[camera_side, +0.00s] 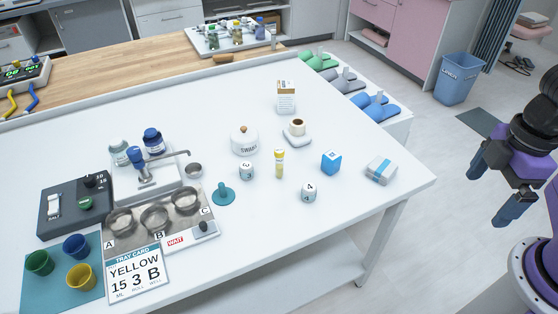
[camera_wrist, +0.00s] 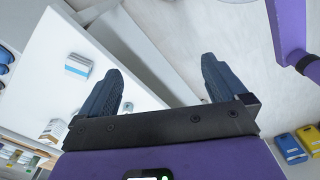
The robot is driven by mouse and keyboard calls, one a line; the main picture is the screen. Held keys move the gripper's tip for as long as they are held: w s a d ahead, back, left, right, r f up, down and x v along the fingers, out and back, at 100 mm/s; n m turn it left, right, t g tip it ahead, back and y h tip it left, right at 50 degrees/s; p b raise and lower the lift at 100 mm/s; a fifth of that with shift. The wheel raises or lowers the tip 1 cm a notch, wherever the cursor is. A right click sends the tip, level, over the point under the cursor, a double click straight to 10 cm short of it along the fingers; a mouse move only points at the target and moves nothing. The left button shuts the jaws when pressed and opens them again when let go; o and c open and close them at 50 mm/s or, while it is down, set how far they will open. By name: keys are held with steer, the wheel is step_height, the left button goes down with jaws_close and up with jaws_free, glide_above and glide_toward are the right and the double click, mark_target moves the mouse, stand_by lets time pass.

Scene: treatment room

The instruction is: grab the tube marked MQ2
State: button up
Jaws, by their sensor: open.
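A small upright tube (camera_side: 280,163) with yellow colouring stands on the white table, right of the middle. Its marking is too small to read, so I cannot tell whether it says MQ2. No other tube stands out on this table. My gripper (camera_side: 491,190) is open and empty, off to the right beyond the table's edge, well apart from the tube. In the wrist view my gripper (camera_wrist: 162,66) has its two dark fingers spread, with nothing between them. I cannot make out the tube in that view.
A white-blue pack (camera_side: 381,169) lies nearest my gripper. The tray card (camera_side: 135,274) reads YELLOW 15 3 B.

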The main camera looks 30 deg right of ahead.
steer(key=c, duration=0.8)
steer(key=w+a+f+m+y, duration=0.25)
steer(key=w+a+f, duration=0.2)
steer(key=a, duration=0.55)
steer(key=m+t, duration=0.8)
steer(key=t, duration=0.5)
glide_toward(282, 157)
steer(key=shift+h, duration=0.35)
steer(key=x, duration=1.3)
steer(key=shift+w+a, duration=0.1)
steer(key=shift+a, duration=0.05)
